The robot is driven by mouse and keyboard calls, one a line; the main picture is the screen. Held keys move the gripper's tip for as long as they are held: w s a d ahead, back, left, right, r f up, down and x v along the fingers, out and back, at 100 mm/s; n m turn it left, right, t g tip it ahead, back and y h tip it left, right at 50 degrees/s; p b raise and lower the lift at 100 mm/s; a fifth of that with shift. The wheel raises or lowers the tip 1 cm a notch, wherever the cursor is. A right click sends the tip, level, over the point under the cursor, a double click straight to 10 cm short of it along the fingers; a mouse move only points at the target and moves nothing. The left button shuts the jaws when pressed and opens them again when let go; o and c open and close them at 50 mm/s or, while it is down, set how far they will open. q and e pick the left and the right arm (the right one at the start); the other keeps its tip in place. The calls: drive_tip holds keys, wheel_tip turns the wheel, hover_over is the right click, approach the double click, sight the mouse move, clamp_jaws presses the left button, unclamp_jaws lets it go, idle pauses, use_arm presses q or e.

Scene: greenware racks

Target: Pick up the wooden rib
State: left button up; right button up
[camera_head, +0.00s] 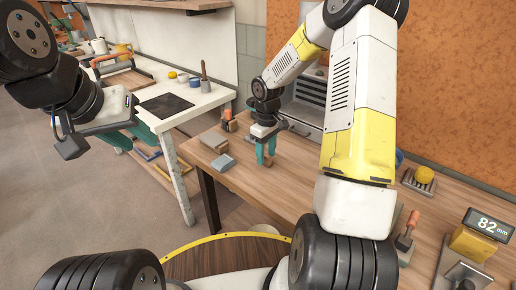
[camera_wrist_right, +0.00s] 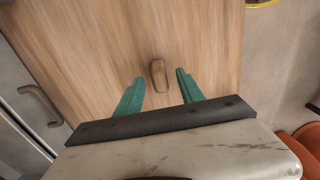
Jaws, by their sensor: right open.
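The wooden rib is a small, brown, rounded block (camera_wrist_right: 158,76) lying on a wood-grain surface in the right wrist view. It sits between and slightly beyond the two green fingertips of my right gripper (camera_wrist_right: 161,82), with a gap on each side.
Two grey blocks lie near the bench's left edge, one of them here (camera_head: 222,162). Grey drawers (camera_head: 308,98) stand behind the right gripper. A display reading 82 mm (camera_head: 487,224) and a yellow sponge-like piece (camera_head: 424,174) are at the right. The white table (camera_head: 190,108) stands left.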

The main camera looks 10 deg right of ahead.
drive_tip(key=shift+f, duration=0.7)
clamp_jaws()
drive_tip(key=shift+r, duration=0.1)
drive_tip(key=shift+r, duration=0.55)
wheel_tip(320, 180, up, 2)
drive_tip(key=shift+r, duration=0.2)
drive_tip(key=s, duration=0.5)
drive_tip(key=s+a+r, duration=0.1)
drive_tip(key=s, duration=0.4)
drive_tip(key=s+a, duration=0.1)
drive_tip(key=s, duration=0.5)
drive_tip(key=shift+r, duration=0.15)
